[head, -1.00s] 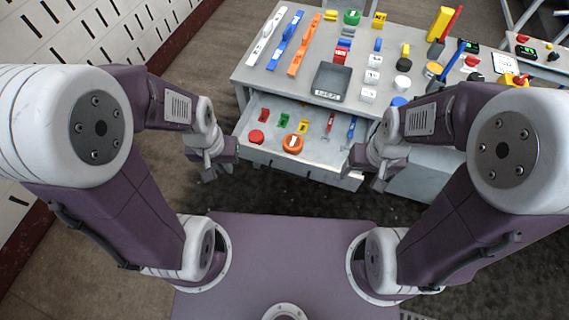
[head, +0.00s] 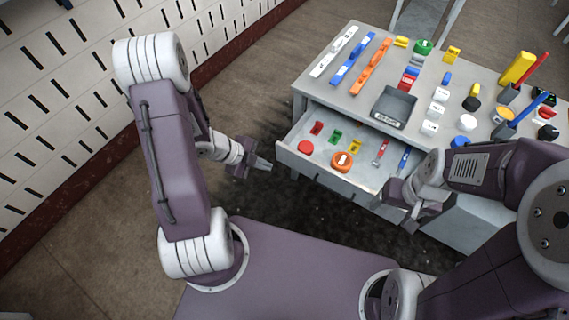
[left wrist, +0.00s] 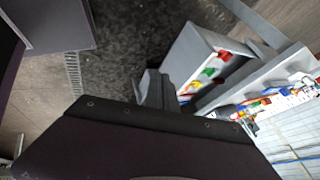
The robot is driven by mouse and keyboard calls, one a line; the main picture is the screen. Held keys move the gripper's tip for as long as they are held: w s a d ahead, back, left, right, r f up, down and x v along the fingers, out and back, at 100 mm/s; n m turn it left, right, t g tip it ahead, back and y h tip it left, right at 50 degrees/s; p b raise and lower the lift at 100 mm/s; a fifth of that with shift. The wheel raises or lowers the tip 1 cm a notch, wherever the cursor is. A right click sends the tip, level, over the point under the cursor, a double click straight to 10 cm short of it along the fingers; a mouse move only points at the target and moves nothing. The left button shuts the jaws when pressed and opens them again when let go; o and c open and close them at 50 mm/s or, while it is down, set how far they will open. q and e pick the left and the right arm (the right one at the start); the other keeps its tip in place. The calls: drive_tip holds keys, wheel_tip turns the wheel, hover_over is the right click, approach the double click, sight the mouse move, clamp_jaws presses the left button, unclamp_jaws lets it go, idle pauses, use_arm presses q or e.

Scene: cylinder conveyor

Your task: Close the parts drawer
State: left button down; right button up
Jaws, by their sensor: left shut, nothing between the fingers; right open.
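The parts drawer (head: 308,166) stands pulled out from the front of the grey table, its inside showing. It holds red, green, yellow, orange and blue parts. My left gripper (head: 266,167) is shut and empty, just left of the drawer's front left corner, seemingly apart from it. In the left wrist view, the shut left gripper (left wrist: 154,90) points toward the drawer (left wrist: 190,52), with its coloured parts inside. My right gripper (head: 411,224) is open near the drawer's right end. My right wrist hides part of that end, and I cannot tell whether it touches.
The grey table (head: 312,86) carries white, blue and orange bars, a dark tray (head: 394,107) and many small parts. A slotted white wall (head: 80,90) runs along the left. Dark floor is clear in front of the drawer.

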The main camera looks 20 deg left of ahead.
use_arm(q)
drive_tip(key=b, duration=0.4)
approach(297, 167)
wheel_tip(297, 167, down, 4)
drive_tip(key=s, duration=0.2)
drive_tip(key=w+d, duration=0.1)
drive_tip(key=w+d+p, duration=0.1)
drive_tip(key=w, duration=0.1)
drive_tip(key=shift+w+d+r, duration=0.1)
drive_tip(key=shift+w+r, duration=0.15)
drive_tip(key=shift+w, duration=0.05)
